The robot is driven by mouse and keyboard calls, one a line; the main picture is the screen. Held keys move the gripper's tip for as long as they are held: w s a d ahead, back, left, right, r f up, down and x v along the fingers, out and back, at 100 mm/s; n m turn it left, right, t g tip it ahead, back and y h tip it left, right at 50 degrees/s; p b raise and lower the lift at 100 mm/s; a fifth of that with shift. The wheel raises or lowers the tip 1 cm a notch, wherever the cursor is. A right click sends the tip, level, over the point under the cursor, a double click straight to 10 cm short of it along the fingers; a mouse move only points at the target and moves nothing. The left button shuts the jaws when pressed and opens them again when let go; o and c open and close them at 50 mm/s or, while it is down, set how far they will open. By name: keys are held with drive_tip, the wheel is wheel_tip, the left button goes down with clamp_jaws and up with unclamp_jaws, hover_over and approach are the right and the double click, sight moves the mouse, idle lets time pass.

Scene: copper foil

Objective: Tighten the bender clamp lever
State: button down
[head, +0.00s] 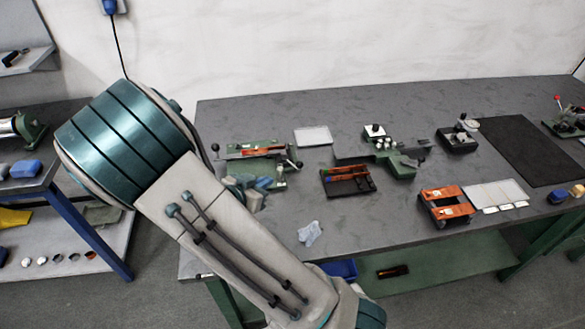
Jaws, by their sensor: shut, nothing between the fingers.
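I cannot tell from this view which is the bender, nor make out the clamp lever's position. My arm crosses from upper left to bottom centre, in front of the bench. My gripper is not in view.
A dark tray with copper-coloured strips (347,183), an orange rack (446,207), white sheets (495,196) and a black mat (520,150) lie on the bench. A crumpled cloth (309,233) lies near the front edge. A blue-legged side table (85,230) stands left.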

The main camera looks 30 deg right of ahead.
sight(298, 166)
drive_tip(key=p+x, duration=0.1)
drive_tip(key=x, duration=1.3)
